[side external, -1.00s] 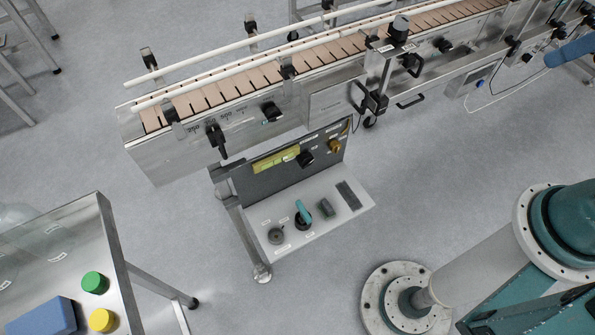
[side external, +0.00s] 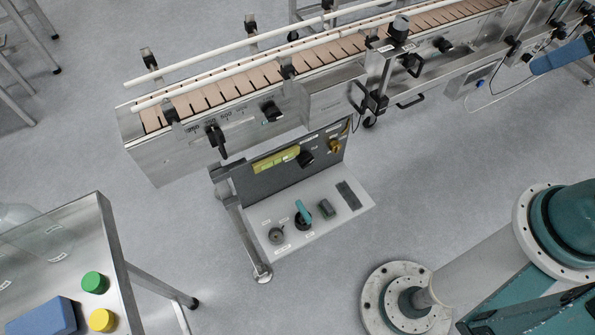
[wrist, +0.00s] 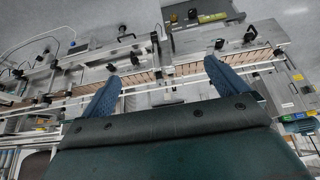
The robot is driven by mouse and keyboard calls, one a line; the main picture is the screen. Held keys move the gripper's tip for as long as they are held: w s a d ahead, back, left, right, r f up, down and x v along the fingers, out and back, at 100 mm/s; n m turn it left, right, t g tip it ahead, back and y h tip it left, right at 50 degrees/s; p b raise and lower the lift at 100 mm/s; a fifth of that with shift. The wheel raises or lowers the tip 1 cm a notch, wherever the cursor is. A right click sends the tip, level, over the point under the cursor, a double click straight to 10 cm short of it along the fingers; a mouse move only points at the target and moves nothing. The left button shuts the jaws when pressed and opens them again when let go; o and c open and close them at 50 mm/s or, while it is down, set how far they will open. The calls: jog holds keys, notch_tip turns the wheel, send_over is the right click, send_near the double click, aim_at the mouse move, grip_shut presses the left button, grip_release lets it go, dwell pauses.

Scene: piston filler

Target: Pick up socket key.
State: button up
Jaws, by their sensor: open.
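The socket key cannot be told for certain at this size. A teal-handled tool (side external: 303,211) stands in a dark round base on the small grey shelf (side external: 264,217), and may be it. My gripper (wrist: 165,70) is open and empty in the wrist view, its two blue fingers spread wide above the conveyor. In the side view, a blue piece that looks like one of my fingers (side external: 562,56) shows at the upper right edge, far from the shelf. The shelf's stand shows beyond the conveyor at the top of the wrist view.
The conveyor (side external: 230,87) with white rails runs behind the shelf. A round grey part (side external: 276,235), a dark block (side external: 326,208) and a dark strip (side external: 348,193) share the shelf. The upright panel holds a yellow-green bar (side external: 275,160). A metal table (side external: 70,235) stands left.

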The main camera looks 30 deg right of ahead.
notch_tip(320, 180, up, 5)
jog(key=w+a+r+n+g, duration=0.1)
jog(key=w+a+r+n, duration=0.25)
jog(key=w, duration=0.25)
jog(key=w+a+r+n+g, duration=0.1)
jog(key=w+a+r+n, duration=0.1)
jog(key=w+a+n, duration=0.25)
jog(key=n+g, duration=0.4)
jog(key=n, duration=0.6)
send_over(304, 210)
notch_tip(304, 210, down, 6)
notch_tip(304, 210, down, 56)
jog(key=shift+f, duration=4.3)
